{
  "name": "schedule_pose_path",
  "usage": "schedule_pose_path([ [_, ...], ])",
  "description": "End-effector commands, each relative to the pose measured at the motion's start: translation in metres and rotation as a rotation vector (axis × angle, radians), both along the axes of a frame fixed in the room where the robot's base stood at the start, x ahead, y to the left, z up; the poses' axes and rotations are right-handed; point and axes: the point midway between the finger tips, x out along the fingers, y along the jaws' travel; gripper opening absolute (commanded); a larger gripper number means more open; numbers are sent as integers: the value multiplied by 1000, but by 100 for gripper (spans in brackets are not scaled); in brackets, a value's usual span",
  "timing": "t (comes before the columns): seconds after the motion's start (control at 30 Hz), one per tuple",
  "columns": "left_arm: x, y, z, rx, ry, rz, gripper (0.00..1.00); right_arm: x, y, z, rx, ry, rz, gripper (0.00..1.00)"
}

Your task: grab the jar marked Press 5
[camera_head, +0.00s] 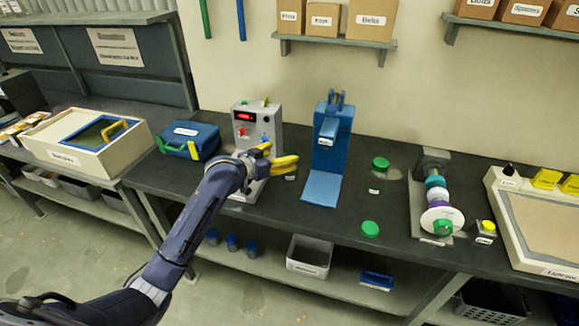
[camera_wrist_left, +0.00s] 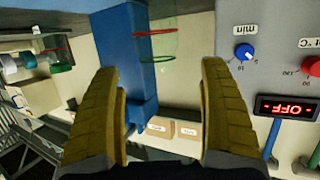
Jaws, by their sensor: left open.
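My left gripper (camera_head: 276,157) reaches over the bench between the grey control box and the blue press. Its two yellow fingers are apart, with nothing held between them in the left wrist view (camera_wrist_left: 164,115). A clear jar with a green lid (camera_head: 380,164) stands on the bench right of the blue press, well right of my gripper; its label is too small to read. A small white label (camera_head: 290,177) shows just below my fingers, perhaps on a clear vessel. In the wrist view, thin red and green rings (camera_wrist_left: 157,58) show beyond the fingers. I cannot read "Press 5" anywhere.
The blue press (camera_head: 326,150) stands close right of my gripper, and the grey control box (camera_head: 243,118) close left. A green lid (camera_head: 370,229) lies near the bench's front edge. A spindle with discs (camera_head: 437,200) and a framed tray (camera_head: 545,215) are at right.

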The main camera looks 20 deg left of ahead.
Motion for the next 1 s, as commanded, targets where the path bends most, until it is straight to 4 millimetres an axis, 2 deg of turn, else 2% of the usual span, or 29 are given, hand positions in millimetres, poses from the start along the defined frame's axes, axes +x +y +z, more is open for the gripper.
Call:
schedule_pose_path([
  [0.4,37,-19,-15,-2,1,0,78,-1,0,0,-1,2,0,73],
  [0.77,42,-20,-17,0,0,0,78,-2,0,0,-1,2,0,73],
  [1.0,41,-20,-17,0,0,0,52,-2,0,0,-1,2,0,73],
])
